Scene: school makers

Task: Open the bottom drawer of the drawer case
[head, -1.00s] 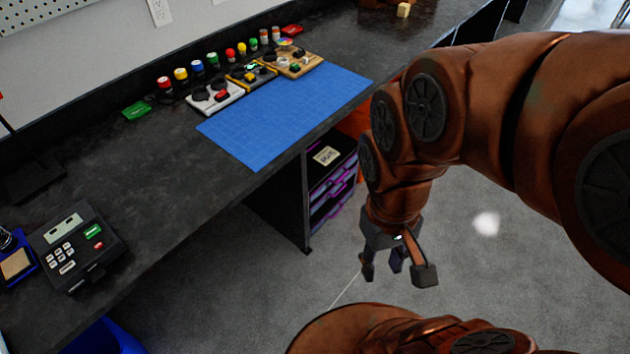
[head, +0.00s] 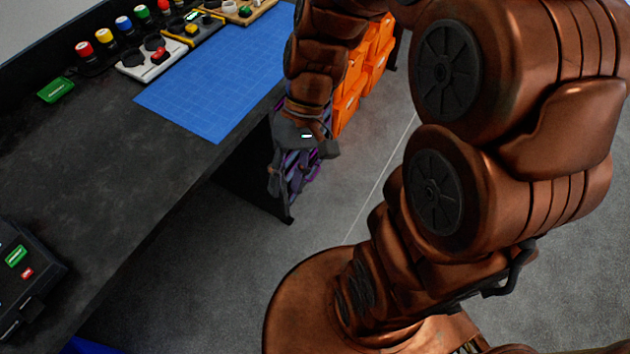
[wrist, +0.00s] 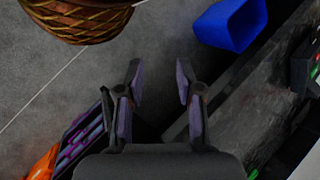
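The drawer case (head: 295,186), dark with purple-edged drawers, stands under the workbench in the head view, mostly hidden behind my gripper (head: 301,168). It also shows at the lower left of the wrist view (wrist: 88,135), beside the left finger. My gripper (wrist: 160,84) is open there, its two fingers well apart with nothing between them. In the head view it overlaps the front of the case; I cannot tell whether it touches. The bottom drawer is not clearly visible, and I cannot tell its state.
The dark workbench (head: 90,180) runs along the left, carrying a blue mat (head: 220,85) and small devices. Orange bins (head: 362,75) stand beyond the drawer case. A blue bin (wrist: 232,24) is on the floor at the wrist view's upper right. Grey floor (head: 375,150) right of the case is clear.

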